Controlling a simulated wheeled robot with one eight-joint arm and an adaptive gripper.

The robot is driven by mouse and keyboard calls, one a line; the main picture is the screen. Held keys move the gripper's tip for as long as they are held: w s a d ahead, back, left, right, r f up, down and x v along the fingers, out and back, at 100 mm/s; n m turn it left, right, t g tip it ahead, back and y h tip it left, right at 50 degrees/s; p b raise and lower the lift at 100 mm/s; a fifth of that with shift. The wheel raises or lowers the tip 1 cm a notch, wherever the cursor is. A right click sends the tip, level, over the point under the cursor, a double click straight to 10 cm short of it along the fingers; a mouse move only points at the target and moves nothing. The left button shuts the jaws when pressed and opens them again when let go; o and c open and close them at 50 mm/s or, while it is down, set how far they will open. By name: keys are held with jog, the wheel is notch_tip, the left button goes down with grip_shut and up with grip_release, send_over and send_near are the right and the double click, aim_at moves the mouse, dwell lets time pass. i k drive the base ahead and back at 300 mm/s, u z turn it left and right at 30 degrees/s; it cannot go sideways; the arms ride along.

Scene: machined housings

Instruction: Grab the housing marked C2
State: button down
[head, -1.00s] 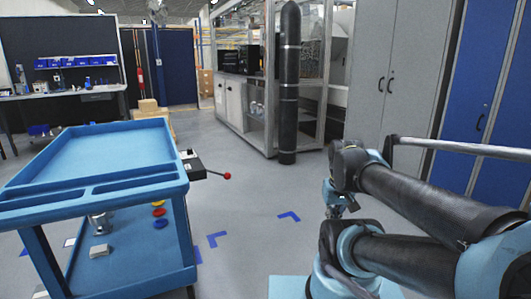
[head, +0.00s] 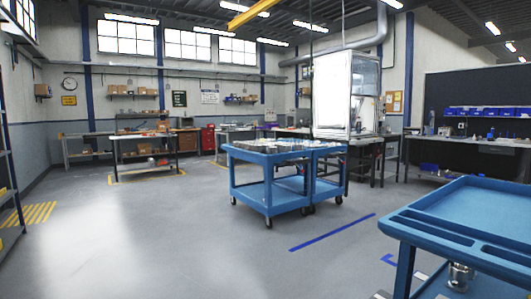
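No housing marked C2 can be made out in the head view. A blue cart (head: 268,189) stands in the middle distance, with several small metallic items on its top, too small to read any marking. A nearer blue cart (head: 470,220) at the right edge has an empty visible top. A shiny metal part (head: 460,277) sits on its lower shelf, partly cut off by the frame, and no marking on it can be read. My gripper is not in view.
Open grey floor (head: 150,235) lies ahead and to the left. A blue floor line (head: 332,232) runs between the carts. Workbenches (head: 140,150) line the back wall. A tall white-framed enclosure (head: 346,95) stands behind the middle cart. Shelving edges the far left.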

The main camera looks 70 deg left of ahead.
aim_at(271, 150)
jog(key=u, duration=2.65)
jog(key=i, duration=5.6)
